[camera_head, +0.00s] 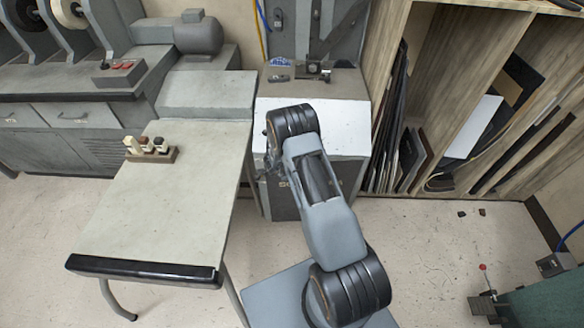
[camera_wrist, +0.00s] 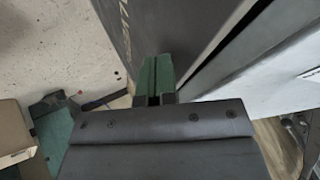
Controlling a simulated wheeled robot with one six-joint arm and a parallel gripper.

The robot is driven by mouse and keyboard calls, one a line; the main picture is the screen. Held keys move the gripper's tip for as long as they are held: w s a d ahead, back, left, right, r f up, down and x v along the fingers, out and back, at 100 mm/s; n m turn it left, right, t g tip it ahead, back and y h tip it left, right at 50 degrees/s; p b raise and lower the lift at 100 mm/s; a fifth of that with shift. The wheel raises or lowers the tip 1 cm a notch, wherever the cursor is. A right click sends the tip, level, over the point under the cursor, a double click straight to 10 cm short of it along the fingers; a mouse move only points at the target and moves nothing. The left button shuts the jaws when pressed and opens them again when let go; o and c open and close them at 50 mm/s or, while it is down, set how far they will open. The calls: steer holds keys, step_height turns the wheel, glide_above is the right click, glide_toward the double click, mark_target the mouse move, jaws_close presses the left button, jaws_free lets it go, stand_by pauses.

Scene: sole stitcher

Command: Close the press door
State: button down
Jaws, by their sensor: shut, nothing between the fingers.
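The press (camera_head: 345,125) is a grey cabinet with a pale sloping top, beyond my arm in the head view. Its dark front (camera_head: 285,205) is partly hidden by my arm. In the wrist view a dark panel with lettering (camera_wrist: 150,30), apparently the press door, stands close beyond the fingers. A dark gap runs along a pale edge to its right, beside a light grey surface (camera_wrist: 275,95). My gripper (camera_wrist: 154,80) has green fingers, shut and empty, close to the panel's lower edge; I cannot tell whether they touch. The fingers are hidden in the head view.
A long grey worktable (camera_head: 165,205) stands left of my arm, with a small block holder (camera_head: 150,152) on it. A wooden rack (camera_head: 395,60) of sheets stands at the right. A green machine (camera_head: 540,305) is at lower right. Floor between is mostly clear.

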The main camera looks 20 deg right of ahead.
steer(key=shift+w+d, duration=0.1)
steer(key=shift+d, duration=0.25)
